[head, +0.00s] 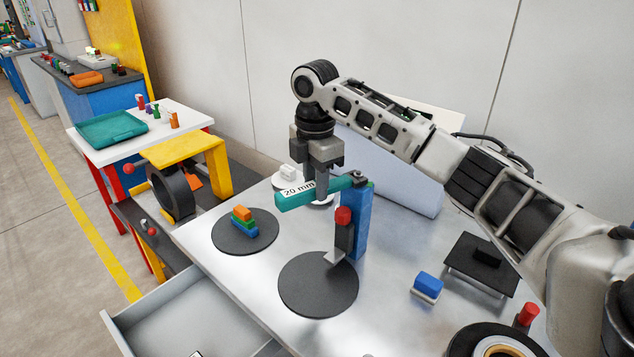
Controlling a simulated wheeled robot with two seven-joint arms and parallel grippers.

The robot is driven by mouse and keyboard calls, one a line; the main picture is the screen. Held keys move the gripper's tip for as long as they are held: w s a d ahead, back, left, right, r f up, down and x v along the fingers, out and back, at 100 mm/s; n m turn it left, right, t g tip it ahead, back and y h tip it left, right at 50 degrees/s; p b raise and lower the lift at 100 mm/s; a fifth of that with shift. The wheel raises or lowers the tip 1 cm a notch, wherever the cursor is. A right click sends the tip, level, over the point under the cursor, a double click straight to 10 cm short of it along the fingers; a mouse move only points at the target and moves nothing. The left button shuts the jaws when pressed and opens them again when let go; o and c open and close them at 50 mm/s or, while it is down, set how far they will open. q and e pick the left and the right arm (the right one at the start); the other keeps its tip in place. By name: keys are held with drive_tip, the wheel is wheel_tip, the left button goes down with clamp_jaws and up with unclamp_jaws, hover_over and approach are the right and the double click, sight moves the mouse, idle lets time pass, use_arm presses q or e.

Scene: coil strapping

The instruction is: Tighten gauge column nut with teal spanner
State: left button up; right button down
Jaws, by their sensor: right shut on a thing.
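The teal spanner (290,198), labelled "20 mm", lies level above the metal table. My right gripper (321,192) points down and is shut on the spanner near its middle. The spanner's right end is at the top of the blue gauge column (357,228). The nut there is too small and covered to make out, so I cannot tell whether the jaw is around it or only beside it. A dark gauge part with a red knob (343,215) is on the column's left side. My left gripper is not in view.
Black round mats (310,295) lie on the table (390,320); another mat carries a stack of coloured blocks (243,221). A blue block (428,284), a black plate (468,272) and a coil (495,345) are at right. An open drawer (160,310) is at lower left.

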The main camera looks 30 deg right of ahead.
drive_tip(key=shift+w+m, duration=0.9)
drive_tip(key=shift+d, duration=0.1)
drive_tip(key=shift+w+d+m, duration=0.2)
drive_tip(key=shift+w+m, duration=0.7)
drive_tip(key=shift+m, duration=0.1)
drive_tip(key=shift+s, duration=0.1)
drive_tip(key=shift+s+n, duration=0.2)
drive_tip(key=shift+n, duration=0.1)
drive_tip(key=shift+a, duration=0.25)
drive_tip(key=shift+w+a, duration=0.25)
drive_tip(key=shift+a, duration=0.5)
drive_tip(key=shift+w+a, duration=0.3)
drive_tip(key=shift+a, duration=0.45)
drive_tip(key=shift+w+a, duration=0.25)
drive_tip(key=shift+a, duration=0.5)
